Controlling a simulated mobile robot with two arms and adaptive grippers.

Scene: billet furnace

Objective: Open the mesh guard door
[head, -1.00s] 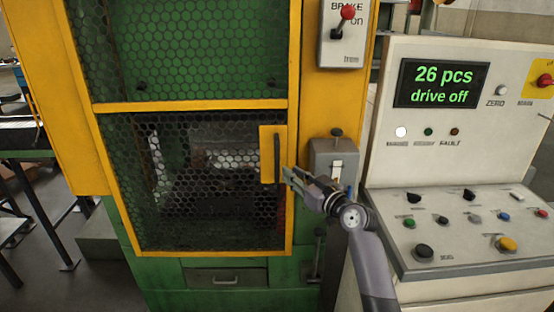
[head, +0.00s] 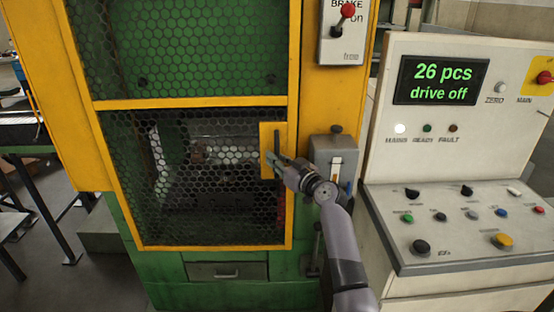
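The mesh guard door (head: 195,248) is a yellow frame with dark hexagonal mesh on the green and yellow machine. It looks closed, flush with the machine front. Its dark upright handle (head: 277,138) sits on a yellow plate at the door's right edge. My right gripper (head: 273,162) is at the lower half of this handle, its fingers overlapping or touching it. The fingers hide part of the handle, and I cannot tell whether they are closed around it. My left gripper is not in view.
A grey latch box (head: 335,150) is mounted just right of the handle, close to my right wrist. The brake switch box (head: 345,35) is above it. The control panel (head: 450,230) stands at the right, its screen reading "26 pcs drive off". A drawer (head: 226,271) lies below the door.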

